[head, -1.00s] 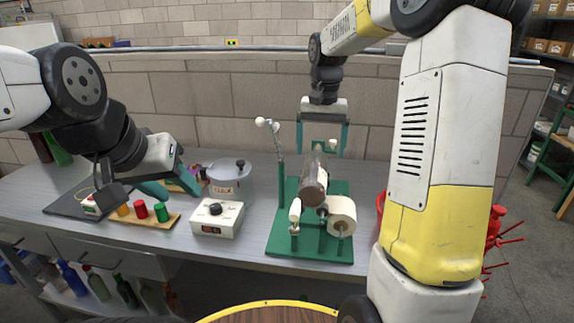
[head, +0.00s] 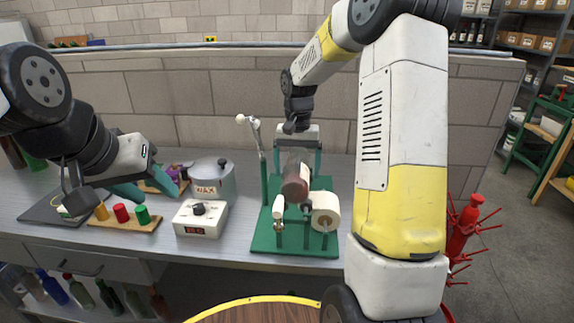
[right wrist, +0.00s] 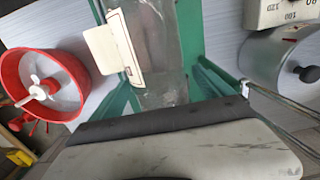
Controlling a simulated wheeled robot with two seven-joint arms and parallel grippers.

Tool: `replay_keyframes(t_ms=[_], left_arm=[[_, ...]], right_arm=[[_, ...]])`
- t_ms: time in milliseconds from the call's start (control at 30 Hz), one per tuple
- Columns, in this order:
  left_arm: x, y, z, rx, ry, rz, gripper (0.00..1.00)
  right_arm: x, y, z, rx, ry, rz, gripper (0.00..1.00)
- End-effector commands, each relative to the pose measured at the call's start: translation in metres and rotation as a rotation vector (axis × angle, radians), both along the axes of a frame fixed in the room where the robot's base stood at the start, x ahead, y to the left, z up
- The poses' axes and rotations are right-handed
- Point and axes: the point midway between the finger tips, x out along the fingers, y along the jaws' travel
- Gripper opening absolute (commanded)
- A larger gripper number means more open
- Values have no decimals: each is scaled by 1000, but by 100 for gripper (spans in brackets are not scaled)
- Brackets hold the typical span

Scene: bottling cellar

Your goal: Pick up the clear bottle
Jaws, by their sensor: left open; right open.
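The clear bottle (head: 295,183) lies on the rollers of a green labelling stand (head: 290,243), its near end looking brownish. In the right wrist view the see-through bottle (right wrist: 165,50) carries a cream label (right wrist: 121,40). My right gripper (head: 296,168) is open and points down over the bottle, with a green finger on each side; contact cannot be told. My left gripper (head: 152,187) is open and empty, above the table near the wax pot and the coloured pieces.
A wax pot (head: 208,183) and a white control box (head: 201,219) stand left of the stand. A label roll (head: 325,211) sits at its near right, a jointed lever post (head: 263,165) at its left. A red bottle tree (head: 463,232) is at the right.

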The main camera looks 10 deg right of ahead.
Motion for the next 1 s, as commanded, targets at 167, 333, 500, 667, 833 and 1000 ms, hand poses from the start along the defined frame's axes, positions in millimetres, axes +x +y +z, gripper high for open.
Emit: replay_keyframes(t_ms=[167, 333, 500, 667, 833, 1000], left_arm=[[0, 0, 0, 0, 0, 0, 46], [0, 0, 0, 0, 0, 0, 46], [0, 0, 0, 0, 0, 0, 46], [0, 0, 0, 0, 0, 0, 46], [0, 0, 0, 0, 0, 0, 46], [0, 0, 0, 0, 0, 0, 46]], right_arm=[[0, 0, 0, 0, 0, 0, 63], [0, 0, 1, 0, 0, 0, 29], [0, 0, 1, 0, 0, 0, 0], [1, 0, 2, 1, -4, 1, 0], [2, 0, 7, 0, -7, 1, 0], [2, 1, 30, 1, -9, 1, 0]])
